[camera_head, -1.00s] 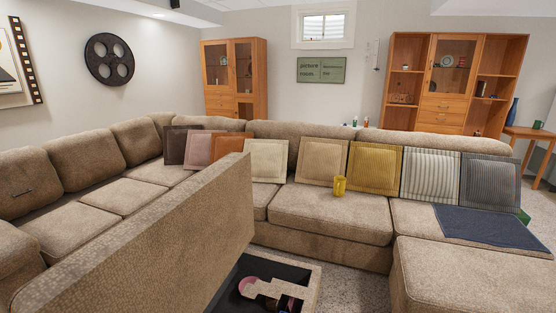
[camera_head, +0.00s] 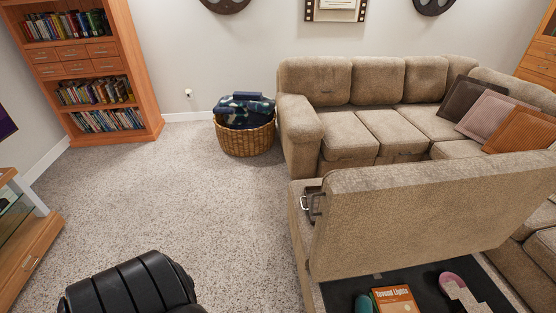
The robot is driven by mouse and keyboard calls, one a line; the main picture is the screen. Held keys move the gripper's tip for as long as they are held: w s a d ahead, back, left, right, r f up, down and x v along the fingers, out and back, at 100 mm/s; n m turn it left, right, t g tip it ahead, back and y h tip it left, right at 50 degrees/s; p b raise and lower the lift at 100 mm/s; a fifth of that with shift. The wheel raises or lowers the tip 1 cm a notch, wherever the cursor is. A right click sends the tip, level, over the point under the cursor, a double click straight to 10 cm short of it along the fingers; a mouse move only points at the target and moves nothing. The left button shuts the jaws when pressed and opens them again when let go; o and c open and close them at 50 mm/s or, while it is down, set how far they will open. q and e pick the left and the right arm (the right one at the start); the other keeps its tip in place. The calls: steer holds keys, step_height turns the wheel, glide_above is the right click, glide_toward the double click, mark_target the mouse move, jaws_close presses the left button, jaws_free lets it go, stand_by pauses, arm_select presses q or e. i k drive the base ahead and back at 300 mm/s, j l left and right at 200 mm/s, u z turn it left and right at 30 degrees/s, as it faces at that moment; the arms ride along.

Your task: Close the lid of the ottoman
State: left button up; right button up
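The ottoman is open in the head view, at lower right. Its beige fabric lid (camera_head: 430,215) stands raised and tilted over the box. The near box rim (camera_head: 306,272) and dark inside (camera_head: 338,292) show at the bottom edge. Inside are an orange book (camera_head: 395,300), a teal item (camera_head: 363,303) and a pink item (camera_head: 452,279). A pale shape beside the pink item is cut off. A dark metal bracket-like part (camera_head: 312,204) shows at the lid's left end; it looks like a hinge. Neither of my grippers is in view.
The speckled carpet (camera_head: 210,215) is clear left of the ottoman. A beige sectional sofa (camera_head: 375,130) stands behind the lid. A wicker basket (camera_head: 246,139) and bookcase (camera_head: 95,75) stand at the back. A black ribbed, padded-looking object (camera_head: 130,285) is at bottom left.

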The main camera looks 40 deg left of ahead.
mark_target(374, 219)
steer(key=j+u, duration=0.15)
steer(key=u, duration=0.2)
steer(key=j+u, duration=0.2)
steer(key=u, duration=0.15)
steer(key=z, duration=0.2)
steer(key=i+j+z, duration=0.15)
steer(key=z, duration=0.3)
steer(key=i+j+z, duration=0.1)
steer(key=j+z, duration=0.2)
steer(key=z, duration=0.15)
steer(key=i+j+z, duration=0.1)
steer(key=j+z, duration=0.2)
steer(key=z, duration=0.15)
steer(key=j+z, duration=0.3)
steer(key=z, duration=0.15)
